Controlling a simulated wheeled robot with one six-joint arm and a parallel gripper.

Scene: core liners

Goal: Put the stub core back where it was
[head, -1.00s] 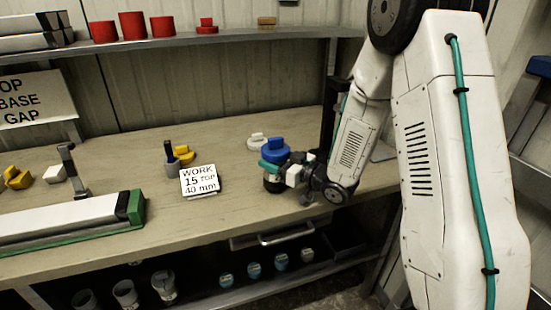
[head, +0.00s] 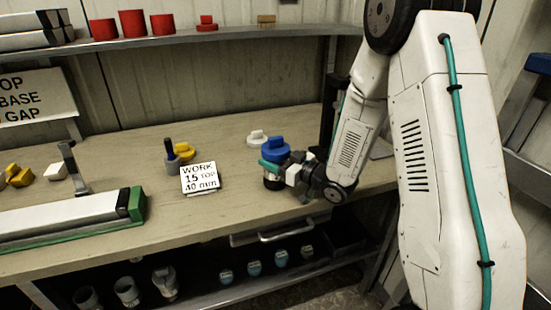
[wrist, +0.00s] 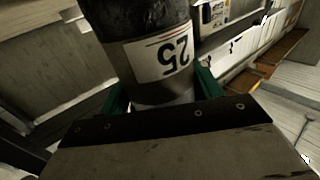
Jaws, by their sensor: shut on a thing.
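My gripper (head: 272,172), with teal fingers, is over the right part of the bench. It is shut on a short grey and dark cylinder (head: 273,184), which seems to be the stub core. In the wrist view this cylinder (wrist: 155,45) is dark, with a white label reading 25 upside down, and sits between the green fingers. A long white core liner (head: 60,215) with a green end cap (head: 131,204) lies at the left. Whether the held cylinder touches the bench is unclear.
A blue cap (head: 277,149) and a white cap (head: 257,137) stand just behind my gripper. A WORK sign (head: 200,178), a grey post (head: 172,158) and yellow pieces (head: 184,151) are left of it. Bare bench (head: 235,210) lies between. Several cups stand on the lower shelf.

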